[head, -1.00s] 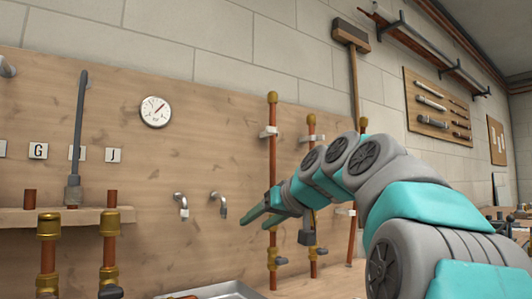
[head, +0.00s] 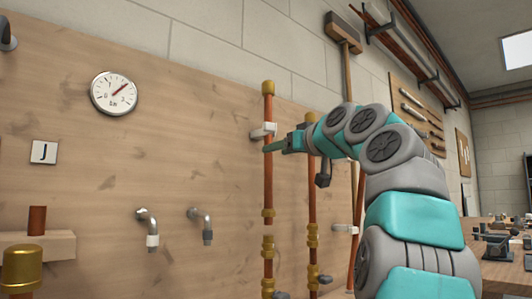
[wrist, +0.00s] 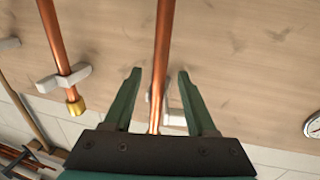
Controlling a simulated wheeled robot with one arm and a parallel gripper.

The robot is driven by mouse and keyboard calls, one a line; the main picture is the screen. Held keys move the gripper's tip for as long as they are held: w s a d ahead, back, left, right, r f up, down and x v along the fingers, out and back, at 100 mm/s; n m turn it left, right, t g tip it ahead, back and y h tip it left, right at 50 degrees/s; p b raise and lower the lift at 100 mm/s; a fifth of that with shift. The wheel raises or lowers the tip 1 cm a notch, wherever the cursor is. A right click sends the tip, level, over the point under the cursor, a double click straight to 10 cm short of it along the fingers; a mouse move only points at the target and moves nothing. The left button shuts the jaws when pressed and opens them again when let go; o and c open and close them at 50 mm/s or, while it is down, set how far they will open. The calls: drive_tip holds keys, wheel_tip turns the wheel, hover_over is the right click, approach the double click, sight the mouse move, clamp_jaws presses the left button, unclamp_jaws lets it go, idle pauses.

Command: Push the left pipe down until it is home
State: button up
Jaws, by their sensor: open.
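The left pipe (head: 268,190) is an upright copper pipe on the wooden wall, with a brass cap at its top and brass fittings low down. My gripper (head: 272,148) is at its upper part, just below a white clip (head: 263,131). In the wrist view the left pipe (wrist: 162,60) passes between the spread fingers of my gripper (wrist: 158,75), with a gap on both sides. I cannot tell how far the fingertips are from it in depth. Its cap is hidden in the wrist view.
A second copper pipe (head: 312,200) stands close to the right, partly behind my arm. Two taps (head: 148,225) and a round gauge (head: 114,93) are on the wall to the left. A broom (head: 344,35) hangs behind my arm.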

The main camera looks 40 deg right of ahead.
drive_tip(key=w, duration=0.3)
drive_tip(key=w+p, duration=0.1)
drive_tip(key=w, duration=0.1)
drive_tip(key=shift+w+d, duration=0.25)
drive_tip(key=shift+d, duration=0.05)
drive_tip(key=shift+c, duration=0.2)
clamp_jaws()
idle(0.9)
